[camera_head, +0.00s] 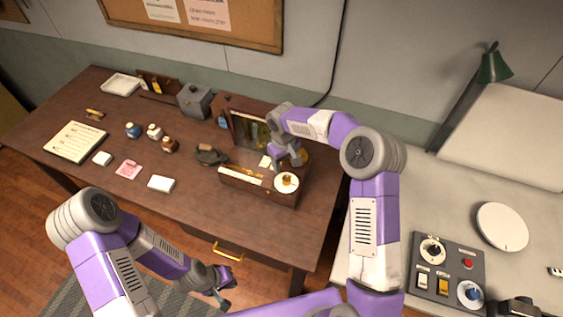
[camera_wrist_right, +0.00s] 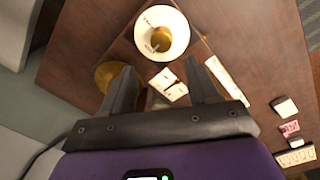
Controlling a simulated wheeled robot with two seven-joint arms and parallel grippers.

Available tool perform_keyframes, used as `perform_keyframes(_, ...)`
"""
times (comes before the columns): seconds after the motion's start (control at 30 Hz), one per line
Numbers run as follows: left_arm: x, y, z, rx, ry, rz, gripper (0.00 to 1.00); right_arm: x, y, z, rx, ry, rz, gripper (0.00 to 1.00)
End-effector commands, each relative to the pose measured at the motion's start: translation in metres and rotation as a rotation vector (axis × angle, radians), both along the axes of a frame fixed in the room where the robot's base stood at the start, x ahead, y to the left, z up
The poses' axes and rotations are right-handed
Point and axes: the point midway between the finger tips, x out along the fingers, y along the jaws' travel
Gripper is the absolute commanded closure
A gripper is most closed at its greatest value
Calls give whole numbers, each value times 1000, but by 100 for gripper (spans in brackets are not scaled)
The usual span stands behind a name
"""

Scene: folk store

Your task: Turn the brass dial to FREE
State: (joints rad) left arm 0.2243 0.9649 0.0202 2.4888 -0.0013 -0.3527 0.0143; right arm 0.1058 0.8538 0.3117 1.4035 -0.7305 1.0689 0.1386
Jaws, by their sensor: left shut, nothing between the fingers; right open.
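The brass dial (camera_head: 287,180) sits on a white round plate (camera_head: 279,188) at the front right corner of a wooden box on the desk. In the right wrist view the dial (camera_wrist_right: 161,38) and its marked white plate (camera_wrist_right: 150,18) lie just beyond the fingertips; the lettering is too small to read. My right gripper (camera_head: 287,163) is open, pointing down over the box, just behind the dial and apart from it. It also shows in the wrist view (camera_wrist_right: 160,75). My left gripper (camera_head: 224,290) is shut and empty, low in front of the desk.
The wooden box (camera_head: 258,188) has a raised back and holds a pale card (camera_head: 265,162). A dark object (camera_head: 210,155) lies left of it. Small jars (camera_head: 154,131), papers and a grey box (camera_head: 194,100) are further left. A control panel (camera_head: 447,270) is on the right counter.

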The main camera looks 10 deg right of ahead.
Motion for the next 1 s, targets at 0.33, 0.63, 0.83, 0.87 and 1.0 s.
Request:
perform_keyframes(0.33, -1, 0, 7, 0, 2, 0, 100, -1, -2, -51, 1, 5, 0, 40)
perform_keyframes(0.63, -1, 0, 9, 0, 2, 0, 100, 0, -3, -73, 1, 2, 0, 40)
perform_keyframes(0.83, -1, 0, 9, 0, 2, 0, 100, 0, -3, -73, 2, 1, 0, 40)
perform_keyframes(0.87, -1, 0, 9, 0, 2, 0, 100, 0, -3, -73, 2, 1, 0, 43)
perform_keyframes(1.0, -1, 0, 9, 0, 2, 0, 100, 0, -3, -73, 2, 1, 0, 64)
